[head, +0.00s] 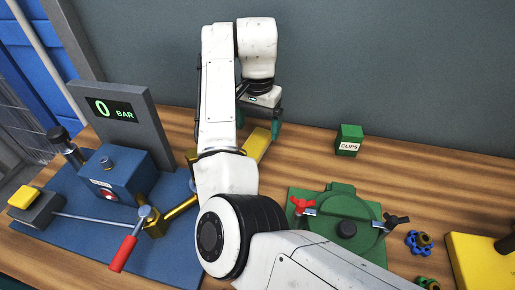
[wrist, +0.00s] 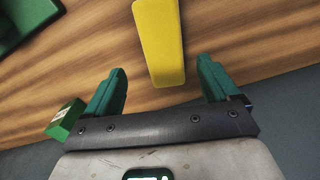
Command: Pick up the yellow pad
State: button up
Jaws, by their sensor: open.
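The yellow pad (head: 256,145) lies on the wooden bench, partly hidden behind my arm in the head view. In the head view my gripper (head: 257,120) hangs over the bench by the pad's far end.
A green CLIPS box (head: 349,140) stands right of the gripper. A green round-lidded fixture (head: 345,225) sits at front right. A blue pump with a gauge panel (head: 117,120) stands on a blue mat (head: 80,240) at left. A grey wall (head: 400,70) rises behind the bench.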

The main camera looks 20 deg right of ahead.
aim_at(255, 143)
jog(key=shift+a+f, duration=0.2)
jog(key=shift+f, duration=1.45)
jog(key=shift+a+f, duration=0.15)
jog(key=shift+f, duration=1.5)
jog(key=shift+c, duration=0.4)
jog(key=c, duration=1)
jog(key=shift+o, duration=0.2)
jog(key=shift+r, duration=0.1)
